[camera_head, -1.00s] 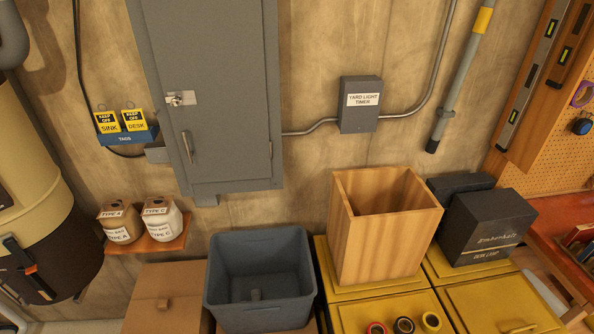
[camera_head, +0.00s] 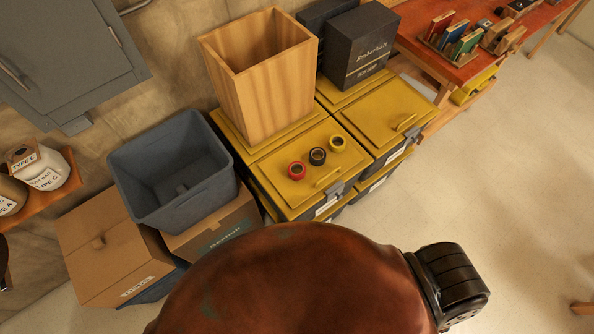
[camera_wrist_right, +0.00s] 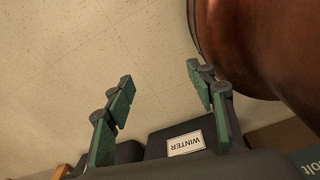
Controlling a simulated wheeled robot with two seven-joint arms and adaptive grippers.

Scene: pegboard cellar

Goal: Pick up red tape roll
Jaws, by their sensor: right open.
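The red tape roll (camera_head: 297,170) lies on a yellow bin lid (camera_head: 271,190) in the head view. It is at the left end of a short row, with a black tape roll (camera_head: 318,156) and a yellow tape roll (camera_head: 337,143) beside it. My right gripper (camera_wrist_right: 160,76) shows in the right wrist view, open and empty, its green-padded fingers spread apart with pale floor behind them. No tape roll shows in that view. My left gripper is in neither current view, and my right gripper is not visible in the head view.
A tall wooden box (camera_head: 262,85) stands behind the rolls, and a black box (camera_head: 361,45) stands behind to the right. A grey open tub (camera_head: 190,205) is at the left. A dark bin labelled WINTER (camera_wrist_right: 186,143) shows in the right wrist view. Open floor (camera_head: 480,170) lies at the right.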

